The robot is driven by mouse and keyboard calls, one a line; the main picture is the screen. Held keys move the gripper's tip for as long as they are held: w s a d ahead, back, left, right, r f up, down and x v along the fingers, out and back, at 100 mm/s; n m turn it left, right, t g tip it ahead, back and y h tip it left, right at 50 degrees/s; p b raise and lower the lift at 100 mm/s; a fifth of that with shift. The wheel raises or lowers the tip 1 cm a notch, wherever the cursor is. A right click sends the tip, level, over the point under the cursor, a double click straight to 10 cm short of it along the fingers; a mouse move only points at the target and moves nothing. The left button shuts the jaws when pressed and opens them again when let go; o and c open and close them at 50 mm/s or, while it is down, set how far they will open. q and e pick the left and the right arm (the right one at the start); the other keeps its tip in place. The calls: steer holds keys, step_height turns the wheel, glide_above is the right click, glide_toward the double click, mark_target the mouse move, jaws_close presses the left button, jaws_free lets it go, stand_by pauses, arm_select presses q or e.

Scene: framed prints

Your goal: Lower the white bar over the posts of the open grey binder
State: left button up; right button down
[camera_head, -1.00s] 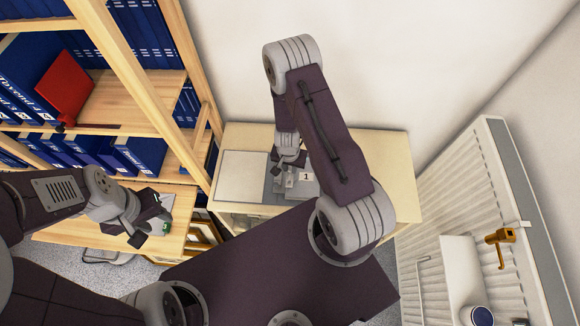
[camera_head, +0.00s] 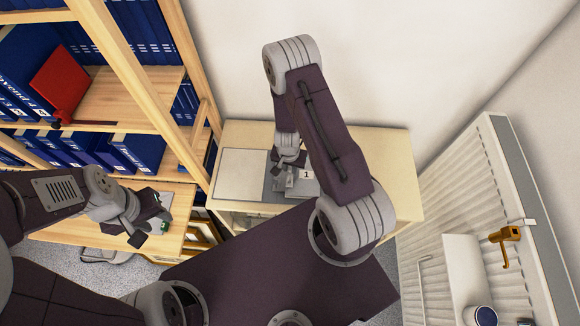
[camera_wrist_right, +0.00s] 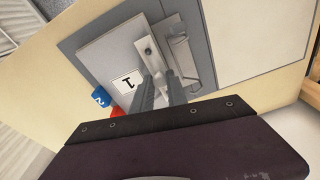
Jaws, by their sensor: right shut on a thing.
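The open grey binder (camera_head: 272,196) lies on the light wooden cabinet top beyond my right arm, and it also fills the middle of the right wrist view (camera_wrist_right: 205,72). A white sheet (camera_wrist_right: 250,35) covers one side. The other side has a grey block of pages with a label "1" (camera_wrist_right: 127,82) and a metal lever mechanism (camera_wrist_right: 181,48). My right gripper (camera_wrist_right: 162,92) is shut on the white bar (camera_wrist_right: 150,52), which is above the binder beside the mechanism. The posts are hidden or cannot be made out. My left gripper (camera_head: 150,232) is open, over the lower desk at left.
A blue item marked "2" (camera_wrist_right: 101,97) and a red one (camera_wrist_right: 117,112) sit beside the binder. A wooden shelf with blue binders (camera_head: 140,150) and a red binder (camera_head: 60,88) stands left. A white radiator (camera_head: 460,205) is at right. The cabinet top right of the binder looks clear.

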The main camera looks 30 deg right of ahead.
steer(key=shift+f+b, duration=0.4)
steer(key=shift+f, duration=0.1)
steer(key=c, duration=1.2)
jaws_free()
steer(key=shift+c, duration=0.2)
step_height(320, 180, up, 7)
steer(key=p, duration=0.7)
steer(key=shift+r, duration=0.15)
steer(key=shift+f, duration=0.2)
